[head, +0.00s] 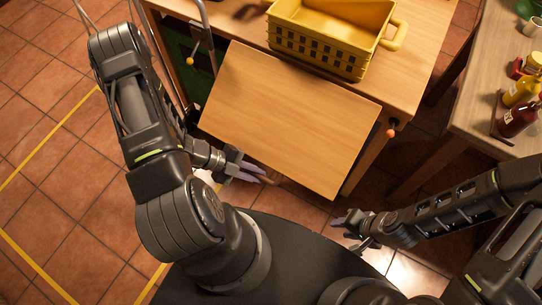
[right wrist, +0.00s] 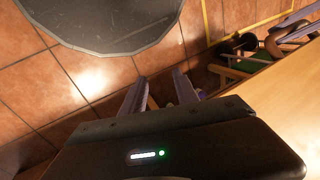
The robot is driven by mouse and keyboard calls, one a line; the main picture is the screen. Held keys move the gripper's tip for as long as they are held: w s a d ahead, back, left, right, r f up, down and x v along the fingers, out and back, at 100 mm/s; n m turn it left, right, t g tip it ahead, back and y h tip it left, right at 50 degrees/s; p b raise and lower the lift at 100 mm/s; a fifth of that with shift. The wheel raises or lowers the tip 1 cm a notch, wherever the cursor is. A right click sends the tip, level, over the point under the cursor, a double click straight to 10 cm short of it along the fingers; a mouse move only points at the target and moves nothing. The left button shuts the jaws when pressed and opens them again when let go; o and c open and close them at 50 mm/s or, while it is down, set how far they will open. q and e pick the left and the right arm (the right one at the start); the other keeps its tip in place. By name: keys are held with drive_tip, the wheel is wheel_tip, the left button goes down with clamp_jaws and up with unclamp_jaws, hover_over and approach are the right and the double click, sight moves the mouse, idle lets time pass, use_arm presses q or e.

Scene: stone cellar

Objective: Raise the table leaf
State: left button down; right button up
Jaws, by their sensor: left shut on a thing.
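The table leaf (head: 285,120) is a plain wooden panel along the near side of the wooden table (head: 425,75). It stands out toward me and appears to slope down from the table edge; its exact angle is hard to tell. My left gripper (head: 245,168) is at the leaf's near edge, shut on a small brown pull (head: 269,180) that is mostly hidden. My right gripper (head: 352,230) is apart from the leaf, off its near right corner. In the right wrist view its fingers (right wrist: 162,88) are open with nothing between them.
A yellow crate (head: 320,52) stands on the table behind the leaf. An orange knob (head: 392,133) and a yellow knob (head: 190,62) flank the leaf. A side table (head: 475,110) with bottles (head: 517,118) is at the right. Tiled floor (head: 60,150) is open at left.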

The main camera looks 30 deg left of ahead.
use_arm(q)
drive_tip(key=s+r+p, duration=0.3)
drive_tip(key=r+p, duration=0.3)
drive_tip(key=r, duration=0.3)
drive_tip(key=s+r+p, duration=0.3)
drive_tip(key=r+p, duration=0.3)
drive_tip(key=r, duration=0.4)
drive_tip(key=shift+s+a+r+p, duration=0.2)
drive_tip(key=shift+r+p, duration=0.05)
drive_tip(key=shift+p, duration=0.1)
drive_tip(key=c, duration=1.4)
unclamp_jaws()
drive_tip(key=shift+w, duration=0.1)
drive_tip(key=shift+o, duration=0.2)
drive_tip(key=v, duration=0.7)
drive_tip(key=shift+s+a+r+b, duration=0.15)
drive_tip(key=shift+s+a+b, duration=0.1)
drive_tip(key=shift+a+b, duration=0.1)
